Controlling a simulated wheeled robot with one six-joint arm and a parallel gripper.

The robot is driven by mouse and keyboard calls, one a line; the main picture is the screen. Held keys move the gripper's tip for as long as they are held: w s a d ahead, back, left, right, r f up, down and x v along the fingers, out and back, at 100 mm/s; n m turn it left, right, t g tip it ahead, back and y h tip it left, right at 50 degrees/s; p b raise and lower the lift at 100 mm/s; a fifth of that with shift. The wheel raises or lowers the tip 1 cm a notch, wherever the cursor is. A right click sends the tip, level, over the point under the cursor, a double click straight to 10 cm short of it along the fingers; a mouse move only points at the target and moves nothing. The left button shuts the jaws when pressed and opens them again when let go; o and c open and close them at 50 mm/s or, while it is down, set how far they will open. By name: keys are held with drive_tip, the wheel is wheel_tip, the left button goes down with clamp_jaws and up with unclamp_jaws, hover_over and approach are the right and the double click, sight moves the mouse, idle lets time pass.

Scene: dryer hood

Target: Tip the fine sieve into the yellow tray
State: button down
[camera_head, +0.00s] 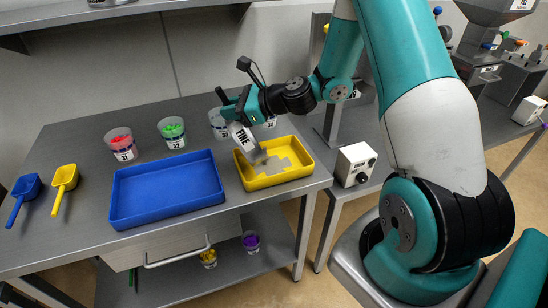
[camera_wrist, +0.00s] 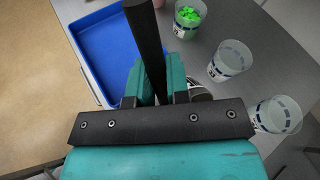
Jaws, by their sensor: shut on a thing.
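The fine sieve (camera_head: 243,138) is a pale cup with a "FINE" label. My gripper (camera_head: 234,110) is shut on it and holds it tilted above the left part of the yellow tray (camera_head: 297,175). Grey material (camera_head: 284,159) lies in the tray, below and to the right of the sieve's lower end. In the wrist view my gripper's teal fingers (camera_wrist: 160,82) hide most of the sieve. I cannot tell whether anything is left inside it.
A blue tray (camera_head: 165,190) lies left of the yellow one. Cups with red (camera_head: 121,145) and green pieces (camera_head: 172,132) stand behind, beside clear cups (camera_head: 219,124). Blue (camera_head: 24,195) and yellow scoops (camera_head: 63,184) lie at left. A white box (camera_head: 355,165) stands right.

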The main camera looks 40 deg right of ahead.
drive_tip(key=shift+s+d+r+t+b, duration=0.1)
drive_tip(key=shift+d+r+t+b, duration=0.25)
drive_tip(key=shift+d+b, duration=0.25)
drive_tip(key=shift+s+d+r+m+y, duration=0.15)
drive_tip(key=shift+d+m+y, duration=0.15)
drive_tip(key=shift+d+y, duration=0.15)
drive_tip(key=shift+d, duration=0.1)
